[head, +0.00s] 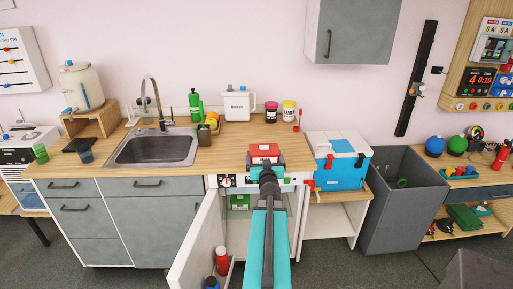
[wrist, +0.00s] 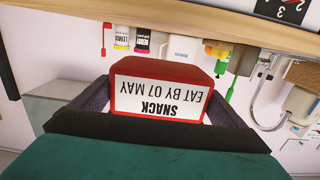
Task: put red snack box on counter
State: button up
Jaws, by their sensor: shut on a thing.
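The red snack box (wrist: 160,90) is held between the two fingers of my gripper (wrist: 150,115) in the wrist view. Its white label reads "SNACK EAT BY 07 MAY" and appears upside down. In the head view the red snack box (head: 264,149) shows at the end of my arm, in front of the wooden counter (head: 228,140) or over its front edge; I cannot tell its exact height. My gripper (head: 265,160) is shut on it. The counter's edge (wrist: 200,22) crosses the top of the wrist view.
A sink (head: 153,148) is set into the counter at left. A white jug (head: 237,106), a green bottle (head: 194,104) and jars (head: 271,110) stand along the back. A cabinet door (head: 200,250) stands open below. A blue cooler (head: 340,160) is at right.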

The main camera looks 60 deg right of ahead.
jog(key=shift+w+a+f+x, duration=0.1)
jog(key=shift+w+a+x, duration=0.1)
jog(key=shift+x, duration=2.3)
jog(key=shift+w+a+f+x, duration=0.15)
jog(key=shift+w+x, duration=0.1)
jog(key=shift+x, duration=2.3)
jog(key=shift+w+a+x, duration=0.15)
jog(key=shift+w+x, duration=0.05)
jog(key=shift+x, duration=2.3)
jog(key=shift+w+d, duration=0.3)
jog(key=shift+d, duration=0.05)
jog(key=shift+f+p, duration=0.4)
jog(key=shift+f, duration=1.4)
jog(key=shift+f, duration=0.15)
jog(key=o, duration=1.2)
jog(key=shift+c, duration=0.2)
